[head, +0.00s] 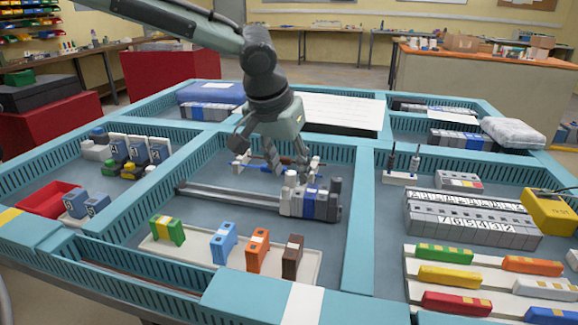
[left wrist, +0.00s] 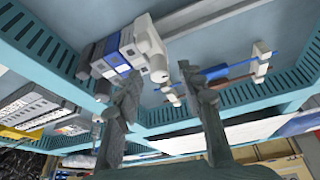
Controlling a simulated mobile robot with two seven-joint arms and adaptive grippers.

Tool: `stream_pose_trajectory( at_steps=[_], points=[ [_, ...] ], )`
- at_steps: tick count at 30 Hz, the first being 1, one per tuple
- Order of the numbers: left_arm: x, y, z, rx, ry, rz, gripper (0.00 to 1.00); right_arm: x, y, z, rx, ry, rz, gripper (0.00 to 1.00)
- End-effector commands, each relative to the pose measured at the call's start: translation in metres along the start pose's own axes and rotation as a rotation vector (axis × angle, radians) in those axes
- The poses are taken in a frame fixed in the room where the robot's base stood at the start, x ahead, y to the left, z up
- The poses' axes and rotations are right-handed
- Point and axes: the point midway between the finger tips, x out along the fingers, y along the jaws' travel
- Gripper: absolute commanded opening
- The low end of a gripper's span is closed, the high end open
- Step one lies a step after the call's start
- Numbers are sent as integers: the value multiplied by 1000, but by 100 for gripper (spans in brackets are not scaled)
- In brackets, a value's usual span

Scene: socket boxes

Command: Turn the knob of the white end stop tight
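The white end stop (left wrist: 150,38) sits on the rail at the end of a row of modules in the left wrist view. Its round white knob (left wrist: 159,72) faces my left gripper. My left gripper (left wrist: 160,90) is open, with one finger on each side of the knob's line. Whether a fingertip touches the knob, I cannot tell. In the head view the left gripper (head: 291,178) points down over the left end of the grey, blue and white modules (head: 315,203), and its fingers partly hide the end stop. My right gripper is not in view.
The bare rail (head: 225,197) runs left from the modules. A tray with green, blue, orange and brown blocks (head: 257,250) lies in front. Behind the gripper are small parts with blue and red rods (left wrist: 215,75). Teal slotted walls (head: 362,215) border the compartment.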

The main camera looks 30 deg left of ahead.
Motion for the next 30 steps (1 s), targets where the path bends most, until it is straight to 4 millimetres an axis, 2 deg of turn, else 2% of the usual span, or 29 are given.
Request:
stream_pose_trajectory(
  at_steps=[7, 17, 30],
  points=[
    [2, 0, 0, 0, 0, -1, 39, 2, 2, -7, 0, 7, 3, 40],
    [1, 0, 0, -1, 0, -1, 0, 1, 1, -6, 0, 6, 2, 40],
    [1, -1, 0, 51, -1, 24, 0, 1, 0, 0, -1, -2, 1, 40]
  ],
)
